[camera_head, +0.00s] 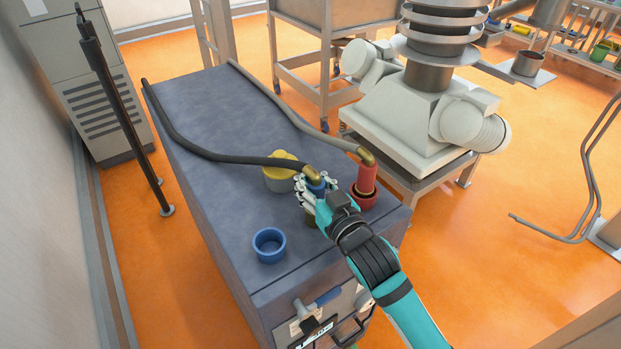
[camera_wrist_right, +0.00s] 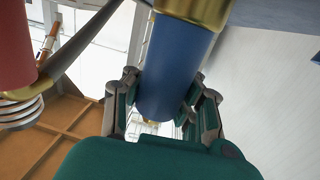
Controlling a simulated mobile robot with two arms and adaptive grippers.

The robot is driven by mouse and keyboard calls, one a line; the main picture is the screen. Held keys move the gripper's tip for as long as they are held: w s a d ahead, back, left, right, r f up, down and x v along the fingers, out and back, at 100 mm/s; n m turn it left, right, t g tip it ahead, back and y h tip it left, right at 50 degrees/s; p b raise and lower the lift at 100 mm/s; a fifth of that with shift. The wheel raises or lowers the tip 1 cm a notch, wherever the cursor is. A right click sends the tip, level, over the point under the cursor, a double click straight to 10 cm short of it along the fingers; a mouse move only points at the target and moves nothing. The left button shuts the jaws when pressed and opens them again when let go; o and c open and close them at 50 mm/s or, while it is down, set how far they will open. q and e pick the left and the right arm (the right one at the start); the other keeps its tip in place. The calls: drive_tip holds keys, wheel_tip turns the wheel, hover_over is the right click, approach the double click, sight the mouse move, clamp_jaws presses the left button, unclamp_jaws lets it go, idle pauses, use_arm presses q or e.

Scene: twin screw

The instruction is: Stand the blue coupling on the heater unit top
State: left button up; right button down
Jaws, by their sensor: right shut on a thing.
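The blue coupling (camera_head: 316,187) has a brass elbow on top with a dark hose running from it. My right gripper (camera_head: 318,196) is shut around its blue body, at the front right part of the grey-blue heater unit top (camera_head: 215,160). In the right wrist view the blue coupling (camera_wrist_right: 172,75) is between the finger pads, with the brass elbow at the upper edge. The fingers hide its lower end in the head view, so I cannot tell whether it touches anything below. My left gripper is out of view.
An open blue socket (camera_head: 269,245) is on the top near the front edge. The red coupling (camera_head: 367,180) stands in a red socket just right of my gripper. A yellow-capped pot (camera_head: 282,175) is behind left. The left and back of the top are mostly clear, apart from hoses.

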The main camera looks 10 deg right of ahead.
drive_tip(key=c, duration=1.1)
unclamp_jaws()
drive_tip(key=shift+f, duration=0.1)
drive_tip(key=shift+r, duration=0.2)
drive_tip(key=b+v, duration=0.2)
drive_tip(key=v, duration=1)
drive_tip(key=shift+b, duration=0.4)
